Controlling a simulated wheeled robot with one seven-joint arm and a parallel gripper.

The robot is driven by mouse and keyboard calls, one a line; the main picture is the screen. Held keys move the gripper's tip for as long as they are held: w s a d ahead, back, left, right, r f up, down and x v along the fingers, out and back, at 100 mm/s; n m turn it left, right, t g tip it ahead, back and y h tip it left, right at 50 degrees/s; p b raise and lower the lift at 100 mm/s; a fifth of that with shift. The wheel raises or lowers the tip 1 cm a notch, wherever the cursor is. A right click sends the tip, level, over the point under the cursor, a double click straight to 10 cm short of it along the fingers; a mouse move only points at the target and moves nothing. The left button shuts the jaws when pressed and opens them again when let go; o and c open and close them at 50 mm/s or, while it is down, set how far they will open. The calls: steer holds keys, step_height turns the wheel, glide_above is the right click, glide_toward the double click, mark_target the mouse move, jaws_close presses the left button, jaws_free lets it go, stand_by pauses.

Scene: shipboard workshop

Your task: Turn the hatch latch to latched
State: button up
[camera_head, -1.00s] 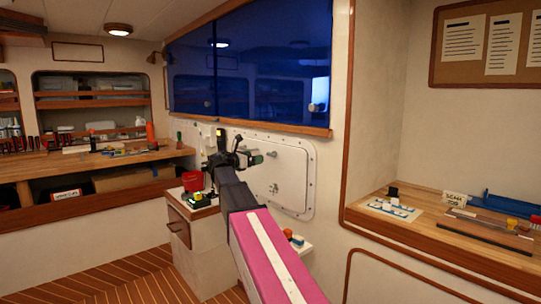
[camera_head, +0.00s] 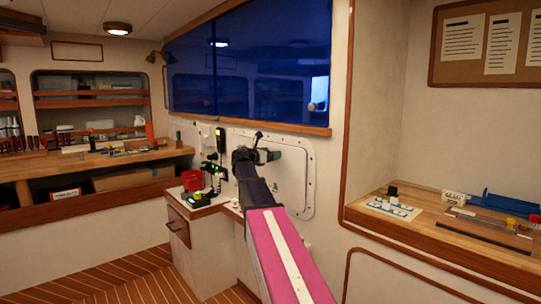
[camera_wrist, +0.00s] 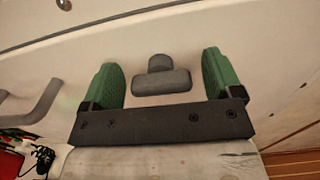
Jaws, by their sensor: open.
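The hatch (camera_head: 296,178) is a pale panel with a bolted rim in the wall under the dark window. In the wrist view, a grey T-shaped latch (camera_wrist: 161,83) sits on the pale hatch face (camera_wrist: 185,38), its crossbar lying nearly level in the picture. My gripper (camera_wrist: 160,72) is open, with one green finger on each side of the latch and a gap on both sides. I cannot tell how deep the fingers reach around it. In the head view my gripper (camera_head: 270,155) is at the hatch and hides the latch.
A bent grey handle (camera_wrist: 37,106) stands left of the latch in the wrist view. A workbench (camera_head: 430,215) lies at the right.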

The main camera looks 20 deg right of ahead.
steer(key=c, duration=0.9)
steer(key=shift+m, duration=0.3)
steer(key=m, duration=0.3)
steer(key=shift+s, duration=0.1)
steer(key=m, duration=0.5)
steer(key=shift+s+f, duration=0.1)
steer(key=m, duration=0.8)
steer(key=shift+f, duration=0.15)
steer(key=shift+m, duration=0.4)
